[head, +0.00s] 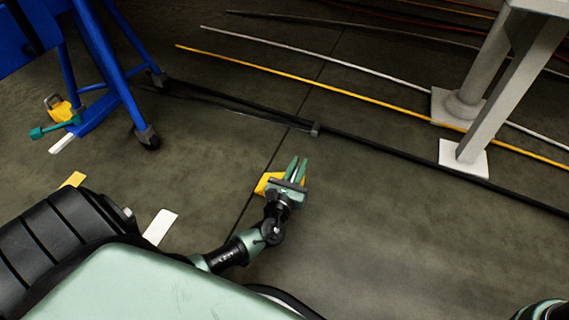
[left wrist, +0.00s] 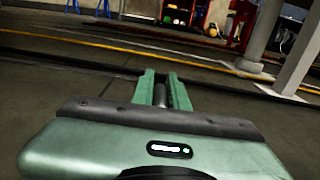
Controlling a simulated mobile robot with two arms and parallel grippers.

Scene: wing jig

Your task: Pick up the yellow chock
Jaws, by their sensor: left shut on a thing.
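The yellow chock (head: 265,183) shows in the head view as a small yellow piece at my left gripper (head: 296,168), partly covered by the gripper's body. The gripper's green fingers point away from me, low over the dark floor, and are shut on the chock. In the left wrist view, the two green fingers (left wrist: 163,80) stand close together with a dark grey rod-like part between them; no yellow of the chock shows there. I cannot tell whether the chock touches the floor. My right gripper is not in view.
A blue wheeled stand (head: 108,75) is at upper left, with a yellow and teal item (head: 62,112) beside it. A black cable (head: 390,147) and a yellow line (head: 330,88) cross the floor beyond the gripper. Grey legs (head: 500,95) stand at right. The floor at lower right is clear.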

